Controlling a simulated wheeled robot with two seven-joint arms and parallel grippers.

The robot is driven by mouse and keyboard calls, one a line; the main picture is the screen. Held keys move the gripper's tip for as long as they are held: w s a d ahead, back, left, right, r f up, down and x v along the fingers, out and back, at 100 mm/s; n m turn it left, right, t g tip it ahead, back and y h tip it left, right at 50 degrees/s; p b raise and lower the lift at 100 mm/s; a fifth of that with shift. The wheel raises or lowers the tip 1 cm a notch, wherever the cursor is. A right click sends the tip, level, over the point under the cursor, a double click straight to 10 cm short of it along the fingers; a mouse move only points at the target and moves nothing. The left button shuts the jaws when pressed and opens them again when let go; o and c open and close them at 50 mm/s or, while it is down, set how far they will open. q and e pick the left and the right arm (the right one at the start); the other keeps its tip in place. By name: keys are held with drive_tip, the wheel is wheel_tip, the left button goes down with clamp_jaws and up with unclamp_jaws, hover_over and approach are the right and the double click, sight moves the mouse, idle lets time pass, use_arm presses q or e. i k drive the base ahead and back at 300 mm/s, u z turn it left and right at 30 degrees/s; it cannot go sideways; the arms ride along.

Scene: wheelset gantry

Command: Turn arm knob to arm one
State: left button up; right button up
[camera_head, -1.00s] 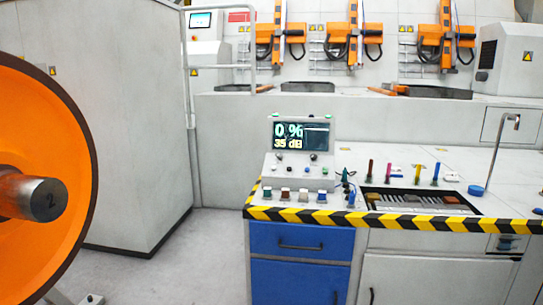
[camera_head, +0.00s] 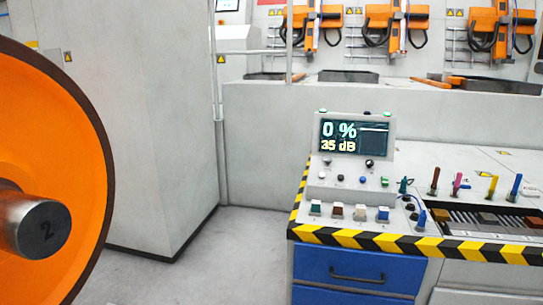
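A control console (camera_head: 316,182) stands on the workbench at the right of the head view. A row of small buttons and several larger coloured blocks sit on the lower part of the console. Neither of my grippers is in view.
The bench has a yellow-black striped edge (camera_head: 375,241) and blue drawers (camera_head: 340,269). Grey floor (camera_head: 245,255) is clear between.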

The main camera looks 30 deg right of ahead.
sight(327, 160)
drive_tip(key=u, duration=0.05)
drive_tip(key=i, duration=1.1)
drive_tip(key=z, duration=0.35)
